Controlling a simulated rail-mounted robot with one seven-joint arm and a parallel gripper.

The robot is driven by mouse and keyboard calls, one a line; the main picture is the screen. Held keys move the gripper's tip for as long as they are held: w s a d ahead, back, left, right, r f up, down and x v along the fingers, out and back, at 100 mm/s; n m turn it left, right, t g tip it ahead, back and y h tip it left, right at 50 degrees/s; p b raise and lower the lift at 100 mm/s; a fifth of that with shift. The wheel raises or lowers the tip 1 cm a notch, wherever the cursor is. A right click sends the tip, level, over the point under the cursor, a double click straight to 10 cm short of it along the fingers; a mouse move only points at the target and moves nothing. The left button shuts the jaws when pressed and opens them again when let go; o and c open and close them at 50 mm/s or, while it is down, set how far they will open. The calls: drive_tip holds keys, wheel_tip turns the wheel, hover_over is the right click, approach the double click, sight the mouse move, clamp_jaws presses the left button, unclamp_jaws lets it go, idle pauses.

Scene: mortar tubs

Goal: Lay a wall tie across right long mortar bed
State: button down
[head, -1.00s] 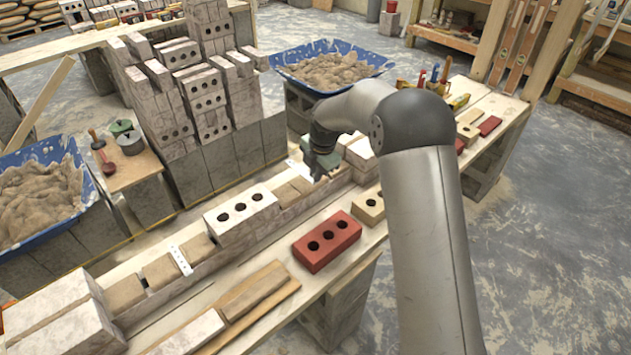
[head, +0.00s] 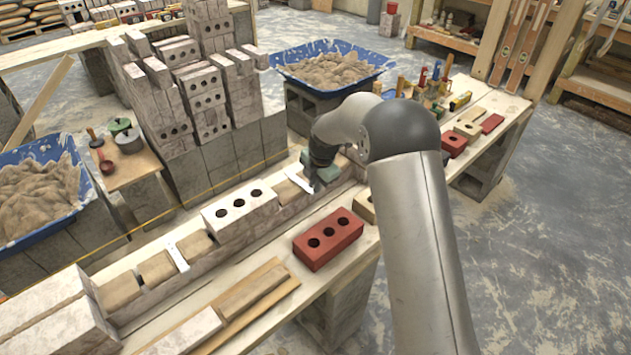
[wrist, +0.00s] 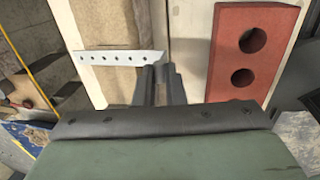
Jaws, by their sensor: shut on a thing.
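My gripper (head: 318,182) is shut on one end of a pale perforated wall tie (head: 298,182). In the wrist view the tie (wrist: 118,57) reaches left from the fingertips (wrist: 160,76) and spans the tan right mortar bed (wrist: 105,28). Whether the tie touches the mortar or hovers just above it, I cannot tell. In the head view the right bed (head: 287,193) lies just right of the white three-hole brick (head: 240,214), partly hidden by my gripper. A second tie (head: 178,257) lies across the left mortar bed (head: 157,268).
Stacked bricks (head: 195,95) stand behind the wall. A blue mortar tub (head: 345,72) stands beyond my gripper.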

idle(0.3)
drive_tip(key=c, duration=1.4)
unclamp_jaws()
drive_tip(key=shift+c, duration=0.2)
wheel_tip(320, 180, up, 17)
drive_tip(key=s+d, duration=0.3)
drive_tip(key=s+d+r+m+p, duration=0.1)
drive_tip(key=s+d+r+m, duration=0.25)
drive_tip(key=s+m, duration=0.3)
drive_tip(key=s+d+m+p, duration=0.1)
drive_tip(key=s+d+m, duration=0.2)
drive_tip(key=s+m, duration=0.3)
drive_tip(key=s+d+f+m+h+p, duration=0.1)
drive_tip(key=s+d+m, duration=0.3)
drive_tip(key=s, duration=0.9)
drive_tip(key=s+d+f+m+g+p, duration=0.1)
drive_tip(key=s+d+m, duration=0.3)
drive_tip(key=s+m, duration=0.6)
drive_tip(key=shift+s+p, duration=0.35)
drive_tip(key=shift+p, duration=0.15)
